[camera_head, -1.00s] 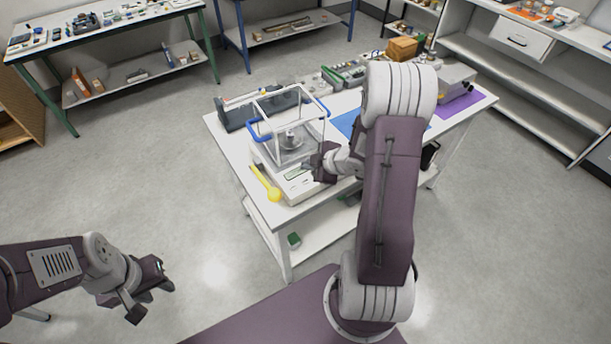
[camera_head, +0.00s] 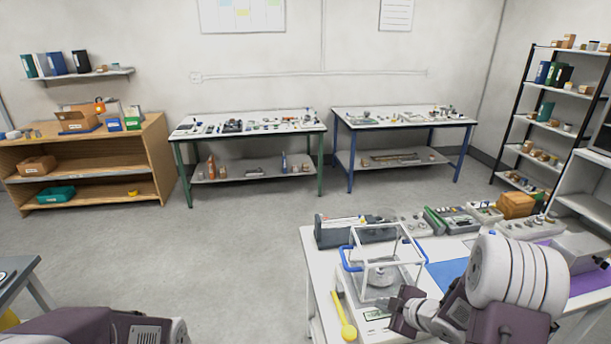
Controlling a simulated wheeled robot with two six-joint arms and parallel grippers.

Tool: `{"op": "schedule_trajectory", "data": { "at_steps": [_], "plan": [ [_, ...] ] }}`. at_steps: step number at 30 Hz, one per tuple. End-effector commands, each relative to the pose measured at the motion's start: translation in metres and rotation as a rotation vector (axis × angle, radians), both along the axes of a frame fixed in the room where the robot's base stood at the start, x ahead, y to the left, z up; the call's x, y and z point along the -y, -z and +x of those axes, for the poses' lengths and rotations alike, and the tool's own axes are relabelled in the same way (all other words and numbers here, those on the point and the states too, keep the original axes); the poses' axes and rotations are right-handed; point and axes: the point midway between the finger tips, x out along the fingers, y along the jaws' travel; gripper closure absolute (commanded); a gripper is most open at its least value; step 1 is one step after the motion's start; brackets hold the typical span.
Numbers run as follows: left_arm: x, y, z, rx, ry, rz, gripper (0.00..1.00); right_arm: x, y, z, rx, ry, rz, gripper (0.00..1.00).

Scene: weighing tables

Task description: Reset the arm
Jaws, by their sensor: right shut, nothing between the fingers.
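My right gripper (camera_head: 404,311) is shut and empty at the front right of a white balance (camera_head: 372,326). From this view I cannot tell whether it touches the balance. The balance has a clear draft shield (camera_head: 388,238) with a white frame and blue handles. A metal object (camera_head: 379,272) shows inside the shield. A yellow spoon-like tool (camera_head: 346,322) lies at the balance's left side. My left arm (camera_head: 110,328) enters at the bottom left, and its gripper is out of the frame.
Two cluttered tables and a wooden shelf (camera_head: 160,150) stand at the back. The middle floor (camera_head: 230,260) is clear.

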Motion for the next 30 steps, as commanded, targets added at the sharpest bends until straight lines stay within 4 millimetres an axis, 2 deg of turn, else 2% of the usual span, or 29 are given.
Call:
{"op": "schedule_trajectory", "data": {
  "at_steps": [3, 5, 6, 8, 11, 12, 15, 18, 21, 30],
  "plan": [
    [0.0, 0.0, 0.0, 0.0, 0.0, 0.0, 0.64, -0.056, -0.047, 0.018, 0.089, -0.097, -0.032, 1.0],
    [0.0, 0.0, 0.0, 0.0, 0.0, 0.0, 0.64, -0.079, -0.07, 0.018, 0.082, -0.03, -0.037, 1.0],
    [0.0, 0.0, 0.0, 0.0, 0.0, 0.0, 0.64, -0.084, -0.076, 0.01, 0.041, 0.058, -0.021, 1.0],
    [0.0, 0.0, 0.0, 0.0, 0.0, 0.0, 0.64, -0.085, -0.075, -0.012, -0.054, 0.22, 0.024, 1.0],
    [0.0, 0.0, 0.0, 0.0, 0.0, 0.0, 0.64, -0.082, -0.058, -0.068, -0.278, 0.527, 0.134, 1.0],
    [0.0, 0.0, 0.0, 0.0, 0.0, 0.0, 0.64, -0.08, -0.049, -0.092, -0.374, 0.645, 0.176, 1.0],
    [0.0, 0.0, 0.0, 0.0, 0.0, 0.0, 0.64, -0.079, -0.029, -0.144, -0.58, 0.882, 0.25, 1.0],
    [0.0, 0.0, 0.0, 0.0, 0.0, 0.0, 0.64, -0.084, -0.02, -0.176, -0.715, 1.022, 0.285, 1.0],
    [0.0, 0.0, 0.0, 0.0, 0.0, 0.0, 0.64, -0.085, -0.018, -0.188, -0.766, 1.08, 0.29, 1.0],
    [0.0, 0.0, 0.0, 0.0, 0.0, 0.0, 0.64, -0.085, -0.018, -0.187, -0.763, 1.083, 0.29, 1.0]
  ]
}}
